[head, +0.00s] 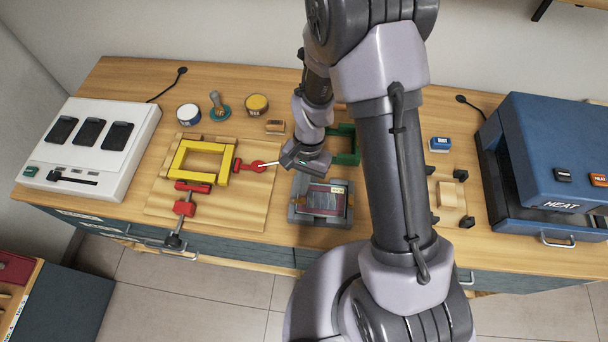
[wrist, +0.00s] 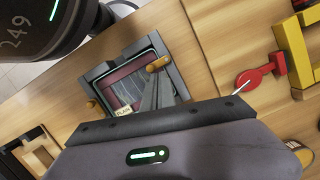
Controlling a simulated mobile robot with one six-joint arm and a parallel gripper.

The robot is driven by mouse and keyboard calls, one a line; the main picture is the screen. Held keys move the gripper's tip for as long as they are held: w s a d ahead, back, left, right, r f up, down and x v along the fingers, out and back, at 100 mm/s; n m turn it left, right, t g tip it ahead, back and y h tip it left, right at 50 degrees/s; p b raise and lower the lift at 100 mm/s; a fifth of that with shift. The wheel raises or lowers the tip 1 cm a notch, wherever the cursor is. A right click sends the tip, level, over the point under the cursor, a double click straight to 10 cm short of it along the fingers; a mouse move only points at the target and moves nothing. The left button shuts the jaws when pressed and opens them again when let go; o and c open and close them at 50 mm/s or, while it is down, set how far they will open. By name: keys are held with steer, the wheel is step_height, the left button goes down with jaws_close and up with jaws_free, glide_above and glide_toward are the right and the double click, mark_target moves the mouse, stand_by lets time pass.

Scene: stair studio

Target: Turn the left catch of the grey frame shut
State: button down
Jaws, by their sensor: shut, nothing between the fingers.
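The grey frame (head: 320,221) lies flat on the bench in the head view, holding a dark panel with a pale label. In the wrist view the frame (wrist: 180,80) shows two orange-brown catches. The left catch (wrist: 160,63) sits on the side towards the red and yellow parts and lies crosswise to that side. The other catch (wrist: 95,103) is on the opposite side, partly in shadow. My gripper (wrist: 156,80) is shut and empty, its fingertips close beside the left catch in the wrist view. Whether they touch it I cannot tell. My arm hides its fingertips in the head view.
A green frame (head: 345,157) stands behind, partly hidden by my arm. A blue HEAT press (head: 540,150) is at the right, a white switch box (head: 75,170) at the left.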

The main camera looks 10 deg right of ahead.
steer(key=p+v, duration=0.4)
steer(key=v, duration=1.3)
steer(key=shift+r, duration=0.1)
steer(key=s+r+n+t+b, duration=0.2)
steer(key=s+t+b, duration=0.6)
steer(key=s+b, duration=0.6)
steer(key=shift+r+b, duration=0.7)
steer(key=shift+r, duration=0.15)
steer(key=shift+s, duration=0.1)
